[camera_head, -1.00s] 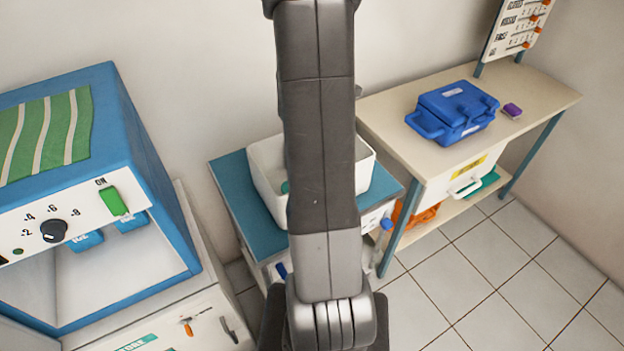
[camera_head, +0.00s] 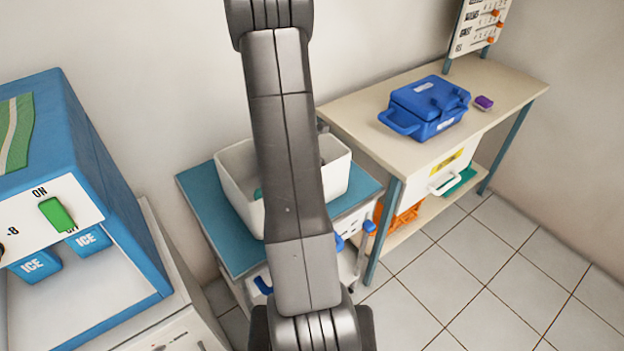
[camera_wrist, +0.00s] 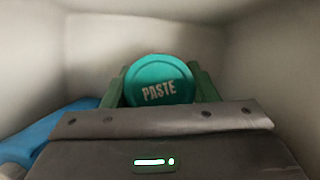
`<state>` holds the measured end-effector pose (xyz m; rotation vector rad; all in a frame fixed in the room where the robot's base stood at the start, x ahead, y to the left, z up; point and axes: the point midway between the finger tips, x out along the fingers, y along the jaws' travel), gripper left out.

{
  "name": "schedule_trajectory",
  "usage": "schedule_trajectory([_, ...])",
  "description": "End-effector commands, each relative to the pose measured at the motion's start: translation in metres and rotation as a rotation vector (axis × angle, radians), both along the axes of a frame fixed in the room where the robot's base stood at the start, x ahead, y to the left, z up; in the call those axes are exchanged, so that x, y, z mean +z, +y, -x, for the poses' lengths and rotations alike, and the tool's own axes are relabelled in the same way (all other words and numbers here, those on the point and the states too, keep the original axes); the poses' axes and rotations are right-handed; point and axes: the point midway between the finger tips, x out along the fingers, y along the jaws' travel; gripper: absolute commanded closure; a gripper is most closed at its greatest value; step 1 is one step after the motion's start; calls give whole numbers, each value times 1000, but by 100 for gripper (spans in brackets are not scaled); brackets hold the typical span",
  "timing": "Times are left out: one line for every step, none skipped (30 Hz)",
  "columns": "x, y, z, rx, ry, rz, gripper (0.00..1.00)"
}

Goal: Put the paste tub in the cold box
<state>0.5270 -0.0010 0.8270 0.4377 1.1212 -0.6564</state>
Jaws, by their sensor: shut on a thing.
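The paste tub (camera_wrist: 160,82), with a round teal lid marked PASTE, is in the wrist view. My gripper (camera_wrist: 160,74) is shut on it, with one green finger on each side. Pale walls surround them in that view. The arm hides my gripper in the head view. The cold box (camera_head: 75,125) is the blue cabinet at the left of the head view, with an open front, a green ON switch and blue ICE packs (camera_head: 38,265) inside. A small teal patch (camera_head: 258,194) shows in the white bin beside the arm; I cannot tell what it is.
The white bin (camera_head: 235,165) stands on a teal-topped cart (camera_head: 205,205) between the cold box and a beige bench (camera_head: 370,115). The bench holds a blue case (camera_head: 428,105) and a small purple item (camera_head: 484,102). Tiled floor (camera_head: 480,260) is clear at right.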

Motion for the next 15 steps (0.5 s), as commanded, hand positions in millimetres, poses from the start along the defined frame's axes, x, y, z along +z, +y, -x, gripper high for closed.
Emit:
schedule_trajectory([-5,0,0,0,1,1,70])
schedule_trajectory([-5,0,0,0,0,0,70])
schedule_trajectory([-5,0,0,0,0,0,70])
schedule_trajectory([-4,0,0,0,0,0,70])
schedule_trajectory([-4,0,0,0,0,0,70])
schedule_trajectory([-4,0,0,0,0,0,70])
schedule_trajectory([-4,0,0,0,0,0,70])
schedule_trajectory([-4,0,0,0,0,0,70])
schedule_trajectory([-4,0,0,0,0,0,70])
schedule_trajectory([-5,0,0,0,0,0,70])
schedule_trajectory([-7,0,0,0,0,0,70])
schedule_trajectory([-8,0,0,0,0,0,70])
schedule_trajectory([-8,0,0,0,0,0,45])
schedule_trajectory([-7,0,0,0,-1,-1,39])
schedule_trajectory([-7,0,0,0,0,0,31])
